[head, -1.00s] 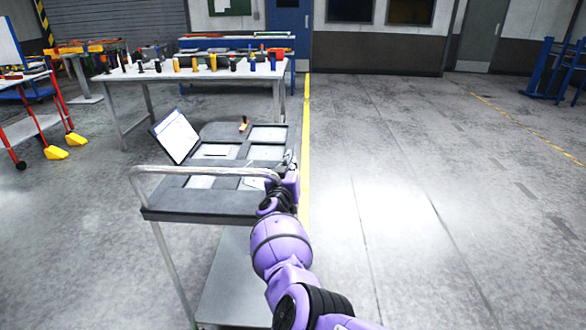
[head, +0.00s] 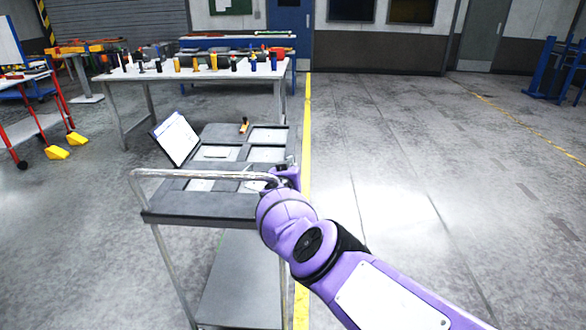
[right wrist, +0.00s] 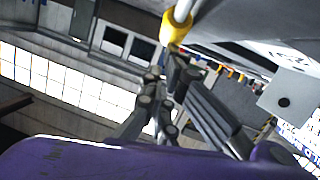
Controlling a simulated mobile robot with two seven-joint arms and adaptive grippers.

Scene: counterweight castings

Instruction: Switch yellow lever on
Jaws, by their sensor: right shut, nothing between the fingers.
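A yellow sleeve (right wrist: 175,27) on a pale rod is close beyond my right gripper's fingertips in the right wrist view. It looks like a lever grip, but I cannot tell if it is touched or which way it is set. My right gripper (right wrist: 165,77) is shut with nothing in it. In the head view, its arm reaches the right side of the grey cart, and the wrist mostly hides the gripper. A small orange-yellow upright piece (head: 244,126) stands at the cart's far end. My left gripper is out of view.
The grey cart (head: 190,207) has a metal push handle (head: 150,174), pale recessed panels and a tilted white board (head: 175,138). A white table (head: 190,76) with several small coloured pieces stands behind. A red-framed cart is at the left. The floor to the right is clear.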

